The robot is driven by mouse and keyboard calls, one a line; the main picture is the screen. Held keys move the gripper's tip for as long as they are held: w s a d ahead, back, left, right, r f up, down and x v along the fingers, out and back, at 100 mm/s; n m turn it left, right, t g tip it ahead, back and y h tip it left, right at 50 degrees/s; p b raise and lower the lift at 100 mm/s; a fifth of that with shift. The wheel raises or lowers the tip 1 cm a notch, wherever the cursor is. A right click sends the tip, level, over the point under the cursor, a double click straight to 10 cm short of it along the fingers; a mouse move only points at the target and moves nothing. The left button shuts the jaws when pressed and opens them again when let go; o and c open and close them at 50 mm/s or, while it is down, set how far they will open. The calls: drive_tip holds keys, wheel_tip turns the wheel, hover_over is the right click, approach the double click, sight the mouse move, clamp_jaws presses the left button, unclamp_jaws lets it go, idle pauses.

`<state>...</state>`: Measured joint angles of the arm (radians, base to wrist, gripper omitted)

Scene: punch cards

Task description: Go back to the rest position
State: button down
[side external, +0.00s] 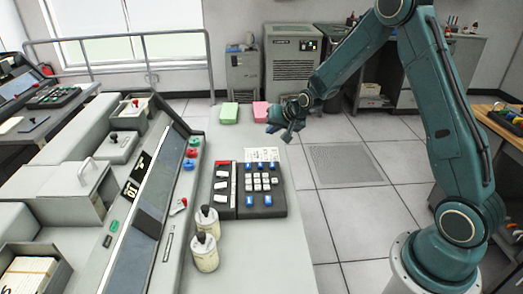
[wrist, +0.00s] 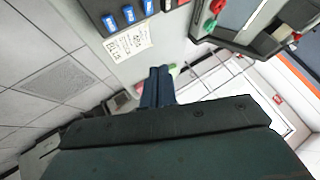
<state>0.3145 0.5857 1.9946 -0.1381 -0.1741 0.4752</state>
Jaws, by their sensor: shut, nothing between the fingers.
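My gripper (side external: 283,132) hangs in the air at the right edge of the grey console top, near a pink block (side external: 261,111) that looks like a card stack. In the side view it is small and partly dark against the floor. In the wrist view my gripper (wrist: 159,70) shows two blue-grey fingers side by side, with nothing visible between them. A green block (side external: 229,113) lies left of the pink one. In the wrist view, bits of pink and green show beside the fingers, mostly hidden by them.
A black keypad (side external: 261,190) with white and blue keys and a printed sheet (side external: 262,155) lie on the console top. Two cream bottles (side external: 204,252) stand near its front. A sloped console panel (side external: 148,205) rises at left. Open tiled floor (side external: 345,220) lies to the right.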

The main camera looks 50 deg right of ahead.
drive_tip(key=s+a+r+n+g, duration=0.1)
drive_tip(key=s+a+r+n, duration=0.1)
drive_tip(key=s+a+r, duration=0.45)
drive_tip(key=s+a+r+n, duration=0.3)
drive_tip(key=s+r, duration=0.5)
drive_tip(key=r, duration=0.1)
drive_tip(key=s+a+r+n+g, duration=0.1)
drive_tip(key=s+a+n, duration=0.1)
drive_tip(key=s, duration=0.8)
drive_tip(key=s+a+r+n+g, duration=0.1)
drive_tip(key=s+a+r, duration=0.1)
drive_tip(key=s, duration=0.9)
drive_tip(key=shift+s+r+n+y, duration=0.15)
drive_tip(key=shift+r+n+y, duration=0.1)
drive_tip(key=shift+n+y, duration=0.15)
